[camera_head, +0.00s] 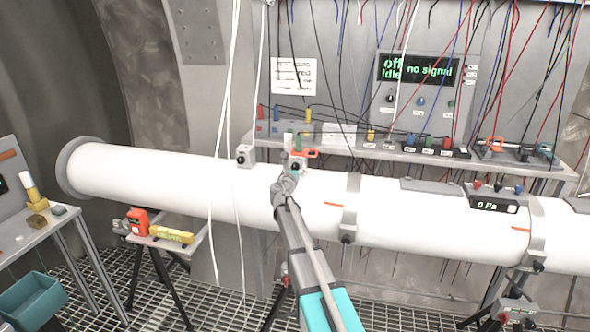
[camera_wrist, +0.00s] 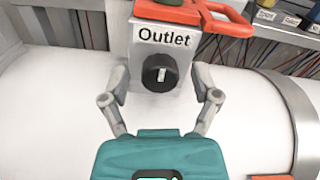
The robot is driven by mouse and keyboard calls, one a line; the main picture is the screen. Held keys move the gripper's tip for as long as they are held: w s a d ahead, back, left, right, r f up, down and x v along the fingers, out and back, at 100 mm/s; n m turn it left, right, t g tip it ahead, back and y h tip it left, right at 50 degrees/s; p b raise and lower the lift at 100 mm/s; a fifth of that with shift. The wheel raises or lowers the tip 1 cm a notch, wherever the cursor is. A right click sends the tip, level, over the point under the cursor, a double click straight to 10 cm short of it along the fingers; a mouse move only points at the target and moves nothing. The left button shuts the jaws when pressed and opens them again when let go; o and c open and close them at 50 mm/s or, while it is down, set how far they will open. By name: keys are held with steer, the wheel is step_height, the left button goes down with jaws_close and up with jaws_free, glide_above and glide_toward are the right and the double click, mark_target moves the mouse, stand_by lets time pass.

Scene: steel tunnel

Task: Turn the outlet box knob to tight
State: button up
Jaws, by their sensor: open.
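The outlet box (camera_wrist: 163,45) is a grey box labelled "Outlet" on top of the white pipe. Its black round knob (camera_wrist: 160,73) faces my wrist camera, with a pale upright mark at its middle. My gripper (camera_wrist: 160,97) is open, its two fingers to the left and right of the knob and apart from it.
A red-orange handle (camera_wrist: 215,17) sits by the box's top. The white pipe (camera_head: 400,220) runs across the view. A shelf (camera_head: 450,157) with several coloured connectors and hanging cables is behind it. A second small grey box (camera_head: 244,156) stands left on the pipe.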

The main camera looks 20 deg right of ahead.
jaws_close()
stand_by(0.3)
